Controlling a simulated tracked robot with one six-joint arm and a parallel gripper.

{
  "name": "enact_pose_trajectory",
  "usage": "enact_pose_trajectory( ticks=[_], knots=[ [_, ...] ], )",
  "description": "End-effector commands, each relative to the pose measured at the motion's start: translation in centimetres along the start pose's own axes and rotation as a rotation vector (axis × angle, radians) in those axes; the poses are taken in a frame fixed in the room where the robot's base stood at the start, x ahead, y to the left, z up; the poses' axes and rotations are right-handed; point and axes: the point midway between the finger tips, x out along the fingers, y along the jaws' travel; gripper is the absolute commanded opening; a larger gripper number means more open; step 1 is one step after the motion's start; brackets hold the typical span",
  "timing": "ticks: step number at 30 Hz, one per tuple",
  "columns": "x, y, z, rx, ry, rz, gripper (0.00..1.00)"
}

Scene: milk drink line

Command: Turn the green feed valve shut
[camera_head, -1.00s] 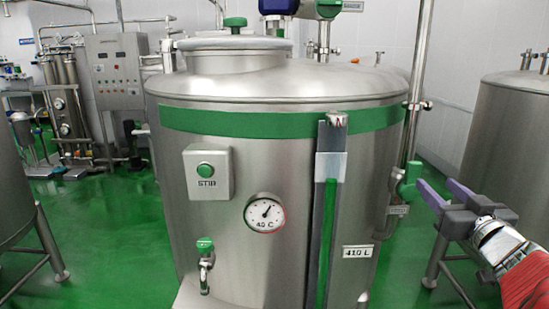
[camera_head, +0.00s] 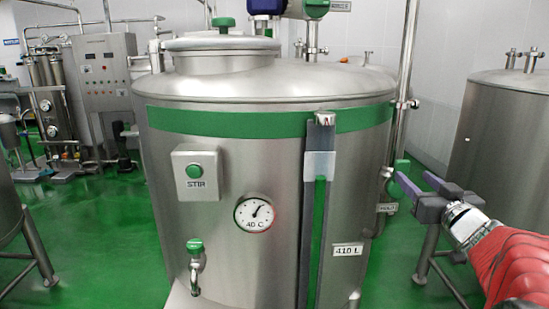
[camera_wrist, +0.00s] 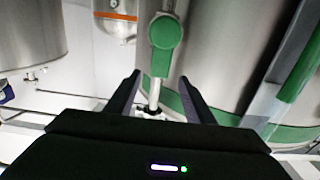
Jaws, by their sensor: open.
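The green feed valve (camera_head: 401,163) is on the vertical steel pipe at the right side of the big steel tank. In the head view my gripper (camera_head: 411,177) partly covers it. In the wrist view the valve's green handle (camera_wrist: 164,45) has a round hub, and its lever points down the picture, in line with the pipe. My gripper also shows there (camera_wrist: 160,79), its two dark fingers apart with nothing between the tips but the end of the lever and the pipe. Contact cannot be told.
The steel tank (camera_head: 240,140) carries a stir button box (camera_head: 199,172), a dial (camera_head: 254,213), a green-topped tap (camera_head: 195,262) and a level strip (camera_head: 318,220). Another tank (camera_head: 505,135) stands at right.

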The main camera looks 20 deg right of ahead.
Motion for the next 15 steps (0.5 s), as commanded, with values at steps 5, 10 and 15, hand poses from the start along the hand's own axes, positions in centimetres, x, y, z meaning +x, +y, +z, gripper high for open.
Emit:
enact_pose_trajectory(
  ticks=[5, 10, 15],
  knots=[
    [2.6, 0.0, 0.0, 0.000, -0.001, -0.002, 0.48],
    [5.0, 0.0, 0.1, 0.000, -0.001, -0.001, 0.48],
    [7.1, 0.1, 0.0, 0.000, 0.000, 0.000, 0.48]
  ],
)
